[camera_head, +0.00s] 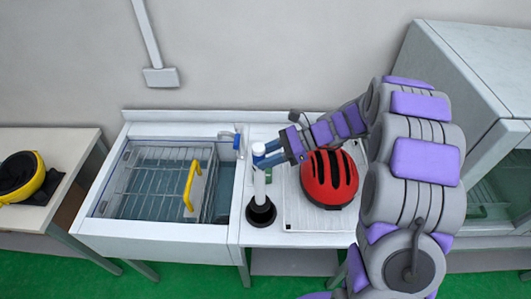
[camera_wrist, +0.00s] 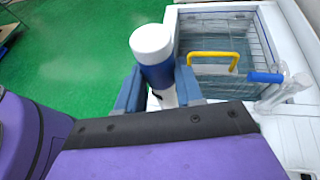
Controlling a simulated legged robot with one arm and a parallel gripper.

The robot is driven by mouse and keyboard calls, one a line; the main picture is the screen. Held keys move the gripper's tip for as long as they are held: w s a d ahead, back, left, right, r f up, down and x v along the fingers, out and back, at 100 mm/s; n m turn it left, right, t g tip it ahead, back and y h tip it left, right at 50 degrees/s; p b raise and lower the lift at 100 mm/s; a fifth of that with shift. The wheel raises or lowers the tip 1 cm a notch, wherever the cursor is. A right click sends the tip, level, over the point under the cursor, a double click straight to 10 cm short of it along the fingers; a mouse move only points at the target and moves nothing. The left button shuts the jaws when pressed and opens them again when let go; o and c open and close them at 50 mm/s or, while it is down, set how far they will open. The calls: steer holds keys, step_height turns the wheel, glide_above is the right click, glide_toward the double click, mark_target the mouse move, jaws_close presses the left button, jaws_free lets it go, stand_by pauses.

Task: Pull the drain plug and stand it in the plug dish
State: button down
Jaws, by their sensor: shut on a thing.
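The drain plug is a white upright tube (camera_head: 259,185) with a white cap and a blue band near its top. Its cap (camera_wrist: 152,42) and blue band also show in the wrist view. My gripper (camera_head: 268,158) is shut on it just below the cap, with blue fingers on both sides of the band in the wrist view. The black round plug dish (camera_head: 262,217) sits on the counter right of the sink. The plug's lower end is at the dish's middle and looks inside its rim; whether it touches the bottom is hidden. The plug looks nearly upright.
The sink (camera_head: 160,237) holds water and a wire basket (camera_head: 150,180) with a yellow handle (camera_head: 193,185). A tap with a blue lever (camera_head: 237,141) stands at its back right edge. A red helmet (camera_head: 329,178) lies on the ribbed drainboard (camera_head: 298,215), close beside my arm.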

step_height(320, 180, down, 6)
steer(key=b, duration=0.4)
steer(key=shift+r, duration=0.25)
steer(key=shift+d+p, duration=0.1)
steer(key=shift+p, duration=0.65)
stand_by(1.0)
steer(key=shift+f, duration=0.55)
stand_by(0.5)
steer(key=c, duration=1)
jaws_free()
steer(key=p+v, duration=0.6)
steer(key=v, duration=0.5)
